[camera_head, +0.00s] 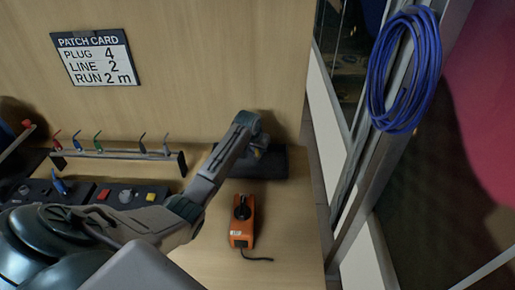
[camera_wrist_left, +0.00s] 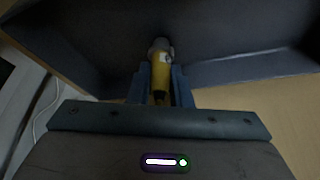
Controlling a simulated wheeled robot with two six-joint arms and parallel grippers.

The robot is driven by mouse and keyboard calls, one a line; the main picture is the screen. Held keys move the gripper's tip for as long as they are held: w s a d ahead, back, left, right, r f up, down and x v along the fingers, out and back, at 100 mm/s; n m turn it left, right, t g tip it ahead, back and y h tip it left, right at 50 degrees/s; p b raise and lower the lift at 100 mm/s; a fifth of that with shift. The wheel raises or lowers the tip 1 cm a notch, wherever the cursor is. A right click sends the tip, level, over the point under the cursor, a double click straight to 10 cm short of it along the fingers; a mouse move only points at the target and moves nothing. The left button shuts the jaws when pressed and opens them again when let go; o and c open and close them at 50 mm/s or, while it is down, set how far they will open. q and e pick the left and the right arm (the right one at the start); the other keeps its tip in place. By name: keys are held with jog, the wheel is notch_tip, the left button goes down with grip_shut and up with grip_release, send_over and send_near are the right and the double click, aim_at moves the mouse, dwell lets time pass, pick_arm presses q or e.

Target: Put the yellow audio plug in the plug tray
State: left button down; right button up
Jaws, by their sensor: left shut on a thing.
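The yellow audio plug (camera_wrist_left: 160,75) has a yellow body and a grey end. In the left wrist view it is between the two fingers of my left gripper (camera_wrist_left: 160,88), which is shut on it. The plug tray (camera_head: 272,163) is a dark, shallow tray at the back right of the desk in the head view; its dark inside also fills the top of the left wrist view (camera_wrist_left: 230,30). In the head view my left gripper (camera_head: 258,152) is over the tray, and the plug is mostly hidden there. Whether the plug touches the tray floor I cannot tell. My right gripper is not in view.
An orange device (camera_head: 242,222) with a black knob and cable lies in front of the tray. A rack (camera_head: 118,154) with several coloured plugs stands at the left, behind a dark control panel (camera_head: 130,194). A patch card (camera_head: 95,57) is on the wall. Blue cable (camera_head: 405,70) hangs at right.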

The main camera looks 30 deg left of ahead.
pick_arm(q)
jog(key=c, duration=1.3)
grip_release()
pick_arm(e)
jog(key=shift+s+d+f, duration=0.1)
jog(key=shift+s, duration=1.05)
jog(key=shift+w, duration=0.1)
pick_arm(q)
jog(key=shift+s+r, duration=0.1)
jog(key=shift+r, duration=0.25)
jog(key=b+v, duration=0.1)
jog(key=v, duration=1)
jog(key=shift+r+b, duration=0.2)
jog(key=shift+b, duration=0.2)
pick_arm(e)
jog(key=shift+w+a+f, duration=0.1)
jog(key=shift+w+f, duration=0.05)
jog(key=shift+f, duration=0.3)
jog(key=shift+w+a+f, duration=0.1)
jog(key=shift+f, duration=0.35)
